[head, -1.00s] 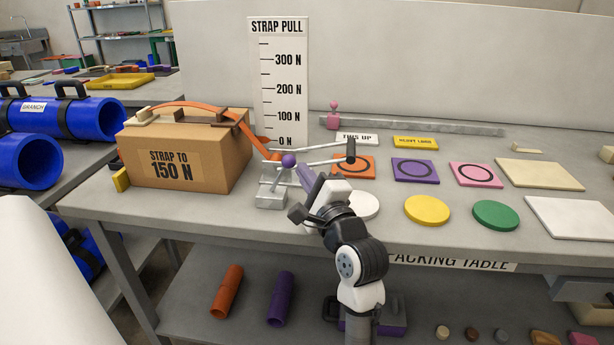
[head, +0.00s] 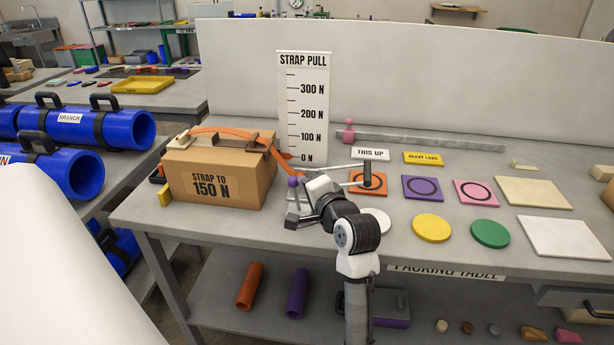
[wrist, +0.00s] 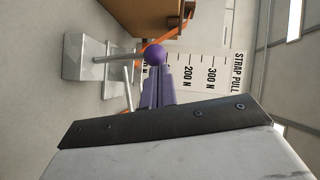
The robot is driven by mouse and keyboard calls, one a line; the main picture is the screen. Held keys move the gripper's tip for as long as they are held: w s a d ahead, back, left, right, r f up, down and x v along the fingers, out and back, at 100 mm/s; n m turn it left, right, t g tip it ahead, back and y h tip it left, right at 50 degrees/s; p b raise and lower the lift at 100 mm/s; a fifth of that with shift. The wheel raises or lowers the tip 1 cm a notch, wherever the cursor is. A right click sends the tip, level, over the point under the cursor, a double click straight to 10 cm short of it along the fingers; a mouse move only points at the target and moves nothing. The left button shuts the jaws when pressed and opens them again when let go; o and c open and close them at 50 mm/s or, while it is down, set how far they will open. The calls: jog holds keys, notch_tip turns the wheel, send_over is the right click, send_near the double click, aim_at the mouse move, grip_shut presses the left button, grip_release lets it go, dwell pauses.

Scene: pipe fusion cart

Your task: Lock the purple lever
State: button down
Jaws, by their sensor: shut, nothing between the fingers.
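The purple lever is a thin grey rod with a purple ball knob (head: 293,182). It rises from a small grey block near the front of the packing table. In the wrist view, the knob (wrist: 154,54) is at the fingertips and the rod runs left to the grey block (wrist: 82,60). My gripper (wrist: 155,75) has its fingers closed together, with nothing between them. The fingertips are beside the knob, touching or very close; I cannot tell which. In the head view, my wrist hides most of the fingers and part of the block.
A cardboard box (head: 225,182) with an orange strap stands left of the lever. The strap pull scale (head: 303,105) stands behind. Thin grey rods and a dark upright handle (head: 367,173) are right of the knob. Coloured squares and discs lie farther right.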

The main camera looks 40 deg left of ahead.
aim_at(292, 184)
jog(key=shift+s+a+r+n+h+p, duration=0.1)
jog(key=shift+s+a+n+h+p, duration=0.2)
jog(key=shift+a+p, duration=0.5)
jog(key=shift+s+a+h+p, duration=0.1)
jog(key=shift+s+a+p, duration=0.25)
jog(key=shift+a+p, duration=0.4)
jog(key=shift+s, duration=0.15)
jog(key=shift+d, duration=0.1)
